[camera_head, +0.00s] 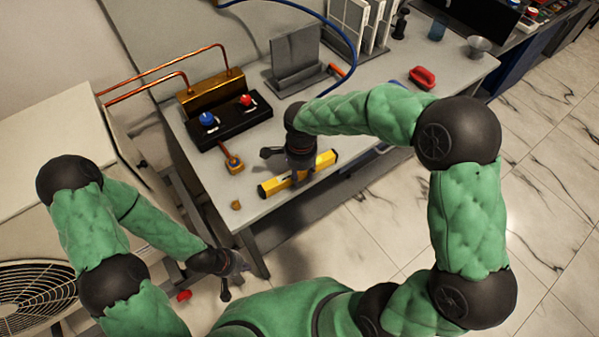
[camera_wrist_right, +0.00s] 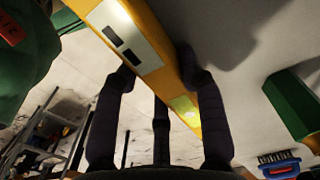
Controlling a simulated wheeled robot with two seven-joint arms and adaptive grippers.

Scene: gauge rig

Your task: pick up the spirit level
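The spirit level (camera_head: 323,161) is a yellow bar lying at a slant near the front edge of the grey table. My right gripper (camera_head: 292,172) is over its middle and hides part of it. In the right wrist view the spirit level (camera_wrist_right: 152,62) runs diagonally between my right gripper's spread fingers (camera_wrist_right: 158,72). The fingers look open, one on each side of the bar; I cannot tell whether they touch it. My left gripper (camera_head: 238,277) is open and empty, low in front of the table and left of the level.
A black block with blue and red valve knobs (camera_head: 228,120) and copper pipes stands behind, at left. A small brass piece (camera_head: 236,205) lies near the front left corner. A fan unit (camera_head: 35,290) is at left.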

